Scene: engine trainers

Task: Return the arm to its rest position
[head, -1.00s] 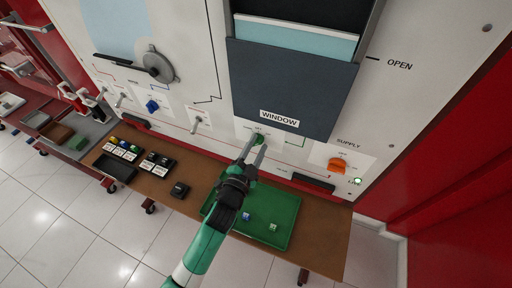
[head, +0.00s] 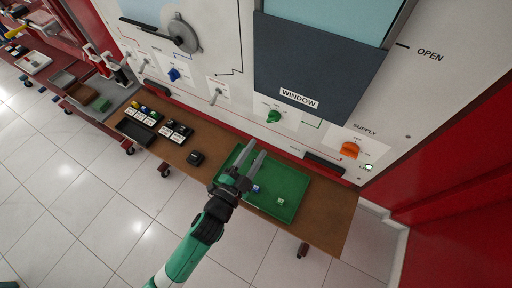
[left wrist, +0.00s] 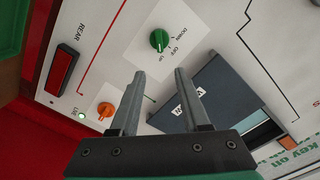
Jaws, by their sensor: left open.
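My left gripper (head: 252,159) is open and empty above the green mat or tray (head: 297,186) in the head view. It is apart from the panel. In the left wrist view its two fingers (left wrist: 155,100) point at the panel with nothing between them. The green knob (head: 274,116) on the panel is beyond the fingertips; it also shows in the left wrist view (left wrist: 159,40). The orange supply knob (head: 350,150) is to its right, and also shows in the left wrist view (left wrist: 105,109). My right gripper is not in view.
The dark window panel (head: 315,70) stands out from the white board above. A brown shelf (head: 330,215) runs below it, with a small black block (head: 196,158), several labelled pieces and a black tray (head: 135,132). Open tiled floor lies in front.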

